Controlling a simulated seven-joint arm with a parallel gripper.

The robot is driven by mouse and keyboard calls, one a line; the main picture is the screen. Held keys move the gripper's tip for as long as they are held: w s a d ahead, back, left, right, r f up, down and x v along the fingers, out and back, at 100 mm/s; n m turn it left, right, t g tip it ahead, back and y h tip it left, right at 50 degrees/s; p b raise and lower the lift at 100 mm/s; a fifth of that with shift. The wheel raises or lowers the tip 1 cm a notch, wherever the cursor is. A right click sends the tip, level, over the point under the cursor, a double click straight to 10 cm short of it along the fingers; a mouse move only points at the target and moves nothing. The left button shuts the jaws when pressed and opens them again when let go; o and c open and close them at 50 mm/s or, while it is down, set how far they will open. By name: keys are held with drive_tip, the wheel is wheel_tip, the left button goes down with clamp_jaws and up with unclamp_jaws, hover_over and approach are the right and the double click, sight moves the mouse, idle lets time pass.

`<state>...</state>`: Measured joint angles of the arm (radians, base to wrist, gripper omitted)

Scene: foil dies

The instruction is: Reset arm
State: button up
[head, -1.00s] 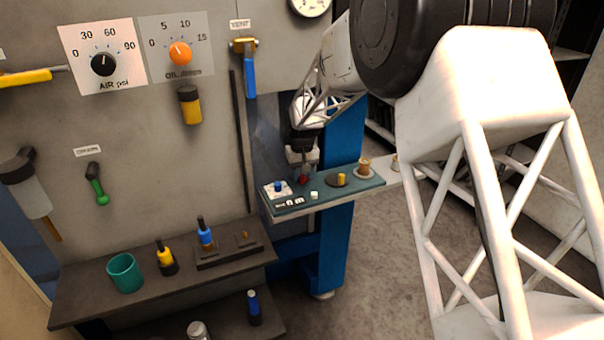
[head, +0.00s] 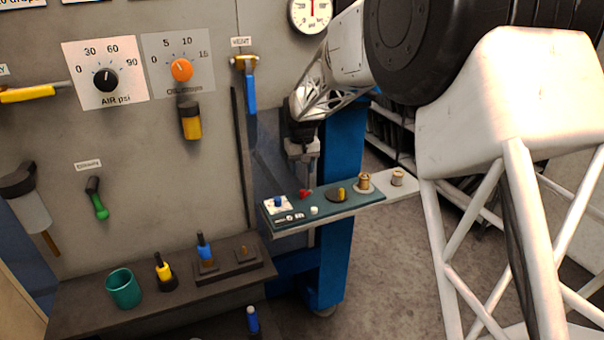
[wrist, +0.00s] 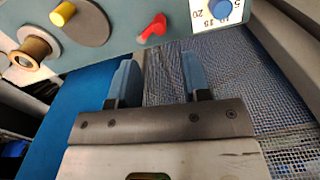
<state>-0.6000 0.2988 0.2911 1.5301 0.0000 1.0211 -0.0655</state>
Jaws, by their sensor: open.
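My gripper (wrist: 158,82) is open and empty in the wrist view, its two blue-grey fingers apart. In the head view my gripper (head: 302,168) shows small beside the teal control panel (head: 322,206), partly hidden by its own wrist. The panel carries a red lever (head: 305,193), a blue knob (head: 278,202) on a white dial plate and a yellow knob (head: 341,194) on a dark disc. The wrist view shows the red lever (wrist: 153,28) beyond the fingertips, with a visible gap, and the blue knob (wrist: 220,8) to its right.
Brass spool-like parts (head: 363,182) stand at the panel's right end. A dark shelf (head: 90,312) at lower left holds a teal cup (head: 123,288) and several coloured bottles or tools. A blue post (head: 342,150) stands behind the panel. The wall bears gauges and valves.

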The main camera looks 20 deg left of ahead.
idle(0.5)
drive_tip(key=shift+d+r, duration=0.3)
drive_tip(key=shift+d, duration=0.1)
drive_tip(key=s+d+r+m, duration=0.1)
drive_tip(key=s+d+r, duration=0.35)
drive_tip(key=d, duration=0.65)
drive_tip(key=s+d+r+m+t, duration=0.15)
drive_tip(key=s+d+r, duration=0.35)
drive_tip(key=d, duration=0.5)
drive_tip(key=s+d+r+m, duration=0.1)
drive_tip(key=s+d+r, duration=0.4)
drive_tip(key=d, duration=0.6)
drive_tip(key=s+d+f+m, duration=0.1)
drive_tip(key=s+d, duration=0.5)
drive_tip(key=s, duration=0.3)
drive_tip(key=s+d+f+m, duration=0.2)
drive_tip(key=s+d, duration=0.3)
drive_tip(key=s, duration=0.5)
drive_tip(key=s+d+f+m+t, duration=0.1)
drive_tip(key=s+d+f, duration=0.1)
drive_tip(key=s+d, duration=0.4)
drive_tip(key=s, duration=0.4)
drive_tip(key=shift+d, duration=0.3)
